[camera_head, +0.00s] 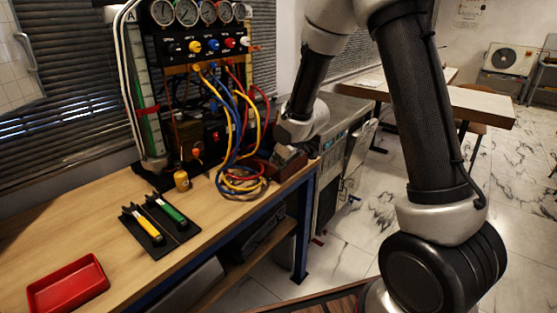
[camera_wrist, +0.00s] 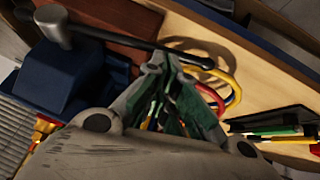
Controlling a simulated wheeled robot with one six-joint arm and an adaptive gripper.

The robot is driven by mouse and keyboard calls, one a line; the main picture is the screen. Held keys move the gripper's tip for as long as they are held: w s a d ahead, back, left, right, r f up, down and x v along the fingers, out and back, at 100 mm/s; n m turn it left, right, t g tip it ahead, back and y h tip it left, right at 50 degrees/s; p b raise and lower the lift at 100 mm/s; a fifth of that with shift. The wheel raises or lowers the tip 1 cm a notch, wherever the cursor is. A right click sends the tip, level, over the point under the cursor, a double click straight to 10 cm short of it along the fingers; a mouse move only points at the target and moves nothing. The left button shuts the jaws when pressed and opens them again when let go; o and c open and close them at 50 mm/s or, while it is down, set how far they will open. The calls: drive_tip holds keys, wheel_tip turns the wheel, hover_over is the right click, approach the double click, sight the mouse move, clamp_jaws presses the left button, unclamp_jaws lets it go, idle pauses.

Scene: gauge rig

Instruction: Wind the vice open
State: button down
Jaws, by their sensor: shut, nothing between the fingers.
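The vice (camera_wrist: 72,78) shows in the wrist view at the left as a dark blue block. A grey cylindrical screw head (camera_wrist: 52,20) stands at its upper left. A thin black handle bar (camera_wrist: 100,36) runs from the screw head to the right. My gripper (camera_wrist: 158,62) is shut and empty, its fingertips close to the bar's right end; I cannot tell whether they touch it. In the head view my gripper (camera_head: 288,157) is low at the bench's right end, and I cannot make out the vice there.
Looped blue, yellow and red hoses (camera_head: 240,180) hang from the gauge panel (camera_head: 205,48) close left of my gripper. A brown-red block (camera_wrist: 120,14) lies beside the bar. Yellow and green tools on black mats (camera_head: 160,222) and a red tray (camera_head: 68,287) are farther left.

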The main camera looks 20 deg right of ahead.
sight(279, 175)
drive_tip(key=shift+f, duration=0.2)
drive_tip(key=shift+f, duration=1.4)
drive_tip(key=shift+w+d+f, duration=0.1)
drive_tip(key=shift+d+f, duration=0.05)
drive_tip(key=shift+f, duration=0.5)
drive_tip(key=shift+w+d+f, duration=0.1)
drive_tip(key=shift+f, duration=0.55)
